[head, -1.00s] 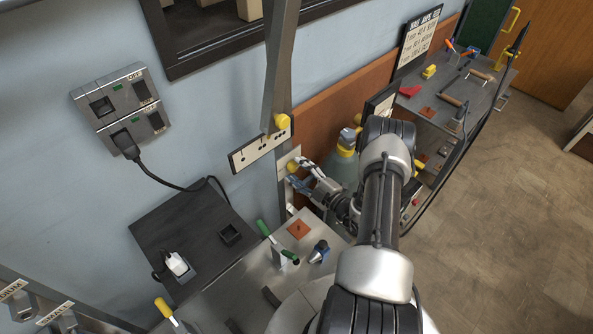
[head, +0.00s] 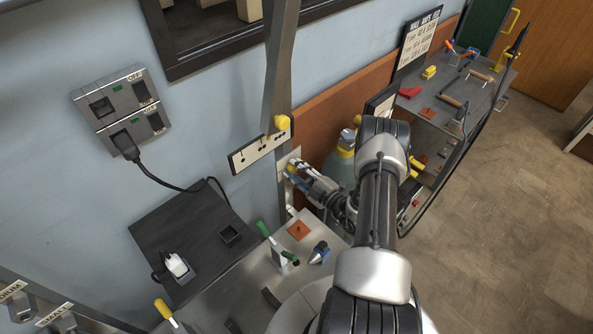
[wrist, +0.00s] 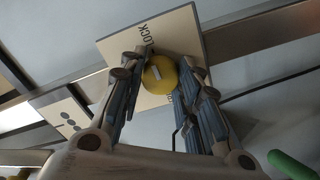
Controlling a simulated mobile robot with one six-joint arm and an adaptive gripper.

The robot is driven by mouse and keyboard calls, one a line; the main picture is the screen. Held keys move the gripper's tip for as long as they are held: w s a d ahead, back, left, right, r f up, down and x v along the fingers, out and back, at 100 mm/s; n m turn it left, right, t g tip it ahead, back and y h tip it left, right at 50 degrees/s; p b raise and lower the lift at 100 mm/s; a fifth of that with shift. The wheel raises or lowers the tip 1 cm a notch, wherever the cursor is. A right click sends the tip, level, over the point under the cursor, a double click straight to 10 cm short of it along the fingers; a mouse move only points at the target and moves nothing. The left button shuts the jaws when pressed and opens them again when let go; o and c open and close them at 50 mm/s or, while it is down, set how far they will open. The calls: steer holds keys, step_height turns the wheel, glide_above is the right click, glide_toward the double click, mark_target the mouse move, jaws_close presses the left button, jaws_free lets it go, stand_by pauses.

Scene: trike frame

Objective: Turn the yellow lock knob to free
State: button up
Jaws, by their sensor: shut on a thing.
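The yellow lock knob (wrist: 160,75) is round with a pale mark on its face. It sits on a cream plate (wrist: 118,47) lettered LOCK near the upper edge; a second label beside the knob is mostly hidden by a finger. My gripper (wrist: 162,78) has one finger on each side of the knob and is shut on it. In the head view my gripper (head: 296,171) reaches the plate on the metal post, and its fingers cover most of the knob.
Another yellow knob (head: 282,122) sits above, by a dotted plate (head: 260,150). A metal post (head: 279,70) rises beside them. Below is a bench with a green-handled tool (head: 265,230) and a blue-and-black part (head: 319,252). A green cylinder (head: 342,165) stands behind my gripper.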

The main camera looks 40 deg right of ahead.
steer(key=shift+c, duration=1)
